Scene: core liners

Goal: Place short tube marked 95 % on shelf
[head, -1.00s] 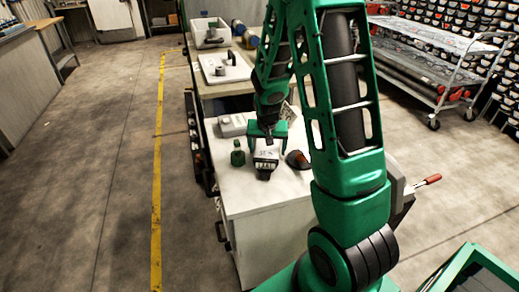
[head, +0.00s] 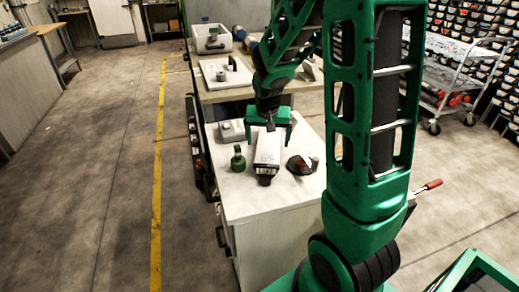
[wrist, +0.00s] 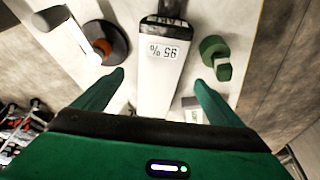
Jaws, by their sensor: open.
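The short tube marked 95 % (wrist: 160,75) is a white, box-like piece with a dark end. It lies on the white cabinet top, and its label reads upside down in the wrist view. It also shows in the head view (head: 267,150). My gripper (head: 269,122) is open above the tube's far end. In the wrist view its two green fingers (wrist: 160,82) are spread on either side of the tube, apart from it. I cannot make out the shelf for certain.
A pale box (head: 231,131) sits behind. The front of the cabinet top (head: 250,200) is clear. A wheeled cart (head: 462,80) stands at the right.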

